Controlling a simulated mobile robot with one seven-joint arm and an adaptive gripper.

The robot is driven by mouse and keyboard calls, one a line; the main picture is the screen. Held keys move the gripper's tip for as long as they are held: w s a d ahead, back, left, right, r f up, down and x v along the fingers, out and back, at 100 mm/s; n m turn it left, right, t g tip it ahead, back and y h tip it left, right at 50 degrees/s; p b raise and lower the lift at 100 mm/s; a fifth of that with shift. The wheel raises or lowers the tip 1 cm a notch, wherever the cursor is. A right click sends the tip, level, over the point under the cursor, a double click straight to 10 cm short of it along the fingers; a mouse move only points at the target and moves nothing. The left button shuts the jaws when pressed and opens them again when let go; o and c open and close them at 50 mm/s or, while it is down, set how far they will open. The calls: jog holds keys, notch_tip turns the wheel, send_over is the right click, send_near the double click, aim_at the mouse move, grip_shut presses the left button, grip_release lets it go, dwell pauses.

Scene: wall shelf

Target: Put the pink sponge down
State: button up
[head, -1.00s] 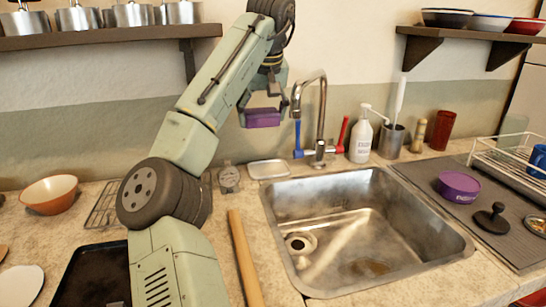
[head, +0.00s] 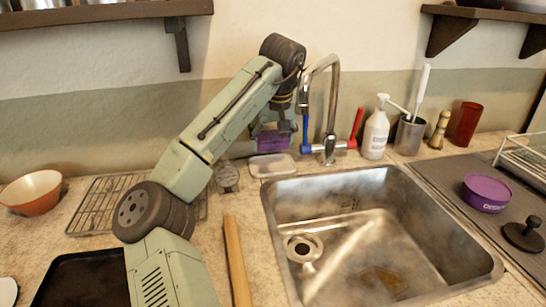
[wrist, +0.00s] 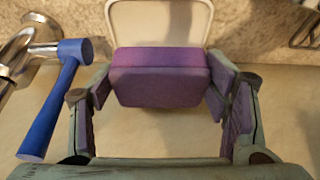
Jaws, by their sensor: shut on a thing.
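The sponge (head: 273,143) looks purple rather than pink. It is a small block held in my gripper (head: 274,128), above the counter behind the sink's left back corner. In the wrist view the sponge (wrist: 160,78) sits between the two fingers of my gripper (wrist: 162,85), which are shut on its sides. A shallow pale dish (head: 271,166) lies on the counter just below the sponge. In the wrist view the dish (wrist: 204,14) shows beyond the sponge, partly hidden by it.
The tap (head: 330,110) with blue and red handles stands close to the right of my gripper. The sink (head: 380,230) is empty. A soap bottle (head: 375,133) and brush holder (head: 409,136) stand further right. A wire rack (head: 95,205) and small scale (head: 228,177) lie left.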

aim_at(273, 168)
notch_tip(273, 168, down, 6)
jog(key=shift+p, duration=0.3)
jog(key=o, duration=1.1)
jog(key=shift+c, duration=0.2)
jog(key=a+b+v, duration=0.1)
jog(key=v, duration=1.1)
jog(key=shift+d, duration=0.45)
jog(key=shift+w, duration=0.1)
